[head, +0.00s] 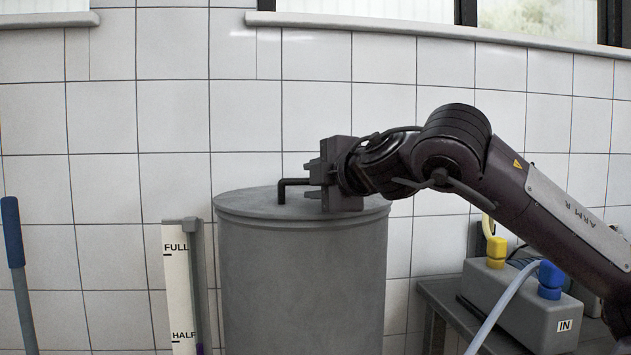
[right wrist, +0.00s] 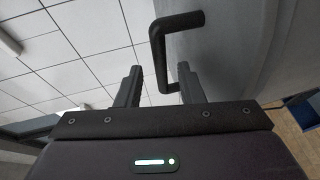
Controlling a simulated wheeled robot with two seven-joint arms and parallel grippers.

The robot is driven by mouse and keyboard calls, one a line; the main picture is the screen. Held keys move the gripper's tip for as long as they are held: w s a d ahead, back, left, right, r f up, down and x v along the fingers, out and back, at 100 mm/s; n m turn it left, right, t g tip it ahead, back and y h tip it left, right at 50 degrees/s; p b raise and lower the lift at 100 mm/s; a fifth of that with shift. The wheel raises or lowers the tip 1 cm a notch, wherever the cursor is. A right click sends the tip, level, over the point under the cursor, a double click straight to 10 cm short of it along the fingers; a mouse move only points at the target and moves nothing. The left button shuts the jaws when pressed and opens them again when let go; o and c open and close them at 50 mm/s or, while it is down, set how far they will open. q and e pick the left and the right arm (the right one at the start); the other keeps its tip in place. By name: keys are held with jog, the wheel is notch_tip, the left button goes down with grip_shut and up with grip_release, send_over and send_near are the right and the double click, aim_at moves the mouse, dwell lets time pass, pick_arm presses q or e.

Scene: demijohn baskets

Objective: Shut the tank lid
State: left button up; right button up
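The grey round tank (head: 300,285) stands against the tiled wall in the head view. Its grey lid (head: 245,203) lies on top and looks level; I cannot tell whether it is fully seated. A black bent handle (head: 283,192) stands on the lid. My right gripper (head: 315,181) is just right of the handle, low over the lid. In the right wrist view, my right gripper (right wrist: 159,71) is open, and the handle (right wrist: 158,55) shows in and ahead of the gap, apparently nearer the right finger. I cannot tell whether they touch. My left gripper is not in view.
A level gauge (head: 178,290) marked FULL and HALF stands left of the tank. A blue-handled pole (head: 12,235) is at far left. On the right, a grey box (head: 520,310) labelled IN, with yellow and blue fittings and a hose (head: 500,308), sits on a low table (head: 440,300).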

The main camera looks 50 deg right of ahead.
jog(key=shift+s, duration=0.1)
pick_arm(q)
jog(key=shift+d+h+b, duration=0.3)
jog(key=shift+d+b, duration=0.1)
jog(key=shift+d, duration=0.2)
pick_arm(e)
jog(key=v, duration=0.7)
jog(key=shift+s+a, duration=0.15)
jog(key=shift+s, duration=0.15)
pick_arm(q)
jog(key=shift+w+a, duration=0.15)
pick_arm(e)
jog(key=shift+r, duration=0.1)
